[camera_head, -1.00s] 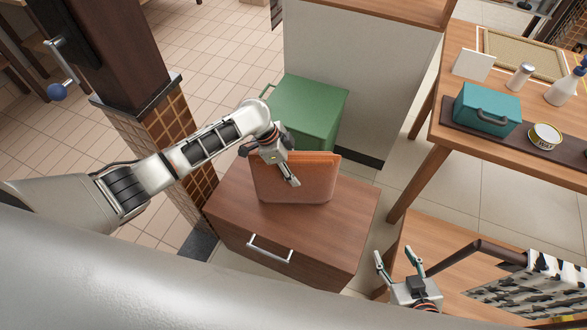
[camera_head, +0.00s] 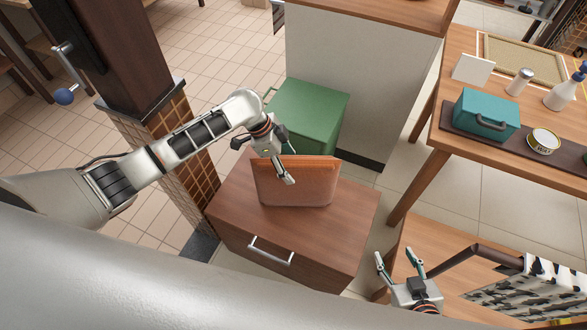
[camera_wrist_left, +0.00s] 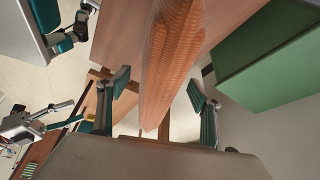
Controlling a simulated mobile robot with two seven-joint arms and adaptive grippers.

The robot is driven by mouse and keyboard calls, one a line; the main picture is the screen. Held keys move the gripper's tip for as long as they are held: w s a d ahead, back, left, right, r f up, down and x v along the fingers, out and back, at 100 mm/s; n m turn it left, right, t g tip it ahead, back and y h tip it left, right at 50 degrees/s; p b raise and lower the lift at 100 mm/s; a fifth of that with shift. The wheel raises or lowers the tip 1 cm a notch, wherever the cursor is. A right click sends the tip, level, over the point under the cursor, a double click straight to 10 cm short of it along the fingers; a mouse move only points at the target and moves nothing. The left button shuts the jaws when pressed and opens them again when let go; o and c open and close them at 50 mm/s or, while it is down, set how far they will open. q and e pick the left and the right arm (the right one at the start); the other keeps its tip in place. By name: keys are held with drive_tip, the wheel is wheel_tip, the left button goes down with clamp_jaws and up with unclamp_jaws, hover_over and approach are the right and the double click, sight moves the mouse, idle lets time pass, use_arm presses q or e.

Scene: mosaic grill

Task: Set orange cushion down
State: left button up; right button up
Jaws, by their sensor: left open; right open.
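The orange cushion (camera_head: 298,184) stands upright on the top of the brown wooden cabinet (camera_head: 235,203) in the head view. It also shows in the left wrist view (camera_wrist_left: 172,55), edge-on between the fingers. My left gripper (camera_head: 282,160) is open at the cushion's top edge. In the left wrist view its fingertips (camera_wrist_left: 161,88) are spread, one on each side of the cushion, with gaps showing. My right gripper (camera_head: 400,265) is open and empty at the lower right, over a wooden surface.
A green box (camera_head: 310,108) stands just behind the cabinet. A brown pillar (camera_head: 125,60) stands at left. Bare cabinet top lies in front of the cushion.

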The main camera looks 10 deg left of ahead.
use_arm(q)
drive_tip(key=p+v, duration=0.1)
drive_tip(key=v, duration=0.5)
drive_tip(key=shift+a+r, duration=0.15)
drive_tip(key=shift+r, duration=0.3)
use_arm(e)
wheel_tip(320, 180, up, 2)
drive_tip(key=shift+w, duration=0.15)
drive_tip(key=shift+f, duration=0.2)
